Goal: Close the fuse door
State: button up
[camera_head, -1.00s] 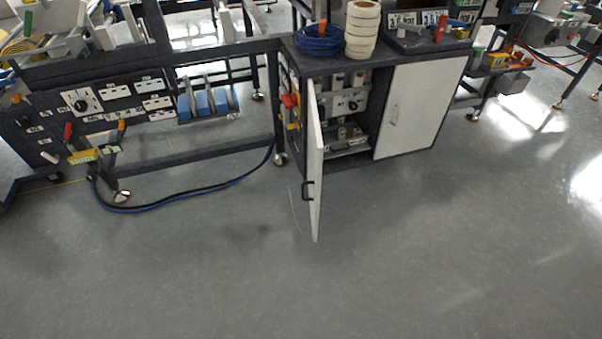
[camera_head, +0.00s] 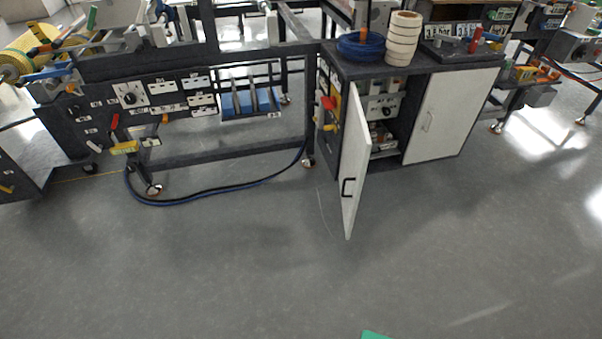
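The fuse door (camera_head: 355,165) is a white panel with a black handle (camera_head: 347,188), hinged on the left side of a dark cabinet (camera_head: 345,66). It stands swung open toward me, and the fuse compartment (camera_head: 382,110) behind it is partly visible. The right-hand white door (camera_head: 452,116) of the same cabinet is shut. My gripper is not in view. A small green piece (camera_head: 373,335) shows at the bottom edge; I cannot tell what it is.
Open grey floor (camera_head: 230,265) lies in front of the cabinet. A dark blue hose (camera_head: 215,193) loops over the floor at left, beside a wheeled frame. A blue cable coil (camera_head: 360,45) and white rolls (camera_head: 403,38) stand on the cabinet top.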

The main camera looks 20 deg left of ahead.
aim_at(356, 143)
jog(key=u, duration=0.65)
jog(key=i, duration=1)
jog(key=z, duration=0.45)
jog(key=k, duration=1.1)
jog(key=u, duration=0.35)
jog(key=i, duration=0.7)
